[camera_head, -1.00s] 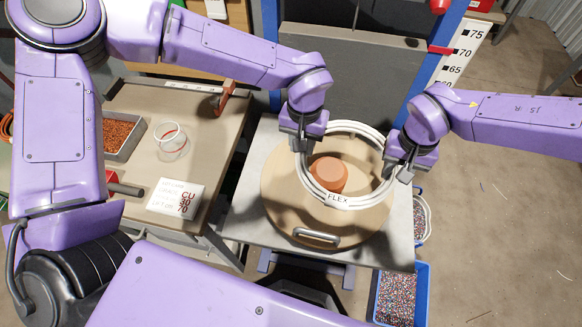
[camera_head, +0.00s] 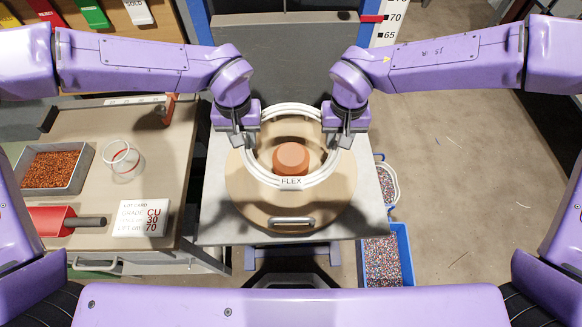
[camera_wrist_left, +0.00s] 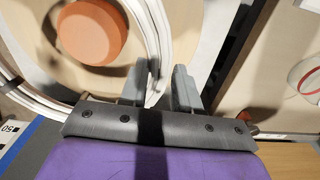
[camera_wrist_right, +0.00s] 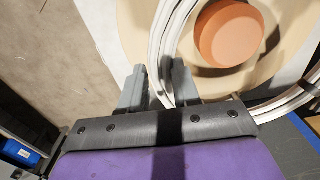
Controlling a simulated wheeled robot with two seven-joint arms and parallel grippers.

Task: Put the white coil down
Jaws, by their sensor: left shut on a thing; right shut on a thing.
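The white coil (camera_head: 291,183), marked FLEX, is a ring of several strands held level between my two grippers. It is around the orange-brown hub (camera_head: 291,158) of the round wooden disc (camera_head: 245,197), as seen from above. Whether it touches the disc cannot be told. My left gripper (camera_head: 240,138) is shut on the coil's left side; the strands also show between its fingers in the left wrist view (camera_wrist_left: 155,88). My right gripper (camera_head: 345,138) is shut on the coil's right side, and the strands pass between its fingers in the right wrist view (camera_wrist_right: 160,88).
The disc lies on a grey platform (camera_head: 212,215) and has a metal handle (camera_head: 291,222) at the front. A bench at left bears a tray of copper granules (camera_head: 55,168), a clear cup (camera_head: 120,157) and a sign (camera_head: 141,217). A blue bin (camera_head: 387,258) stands front right.

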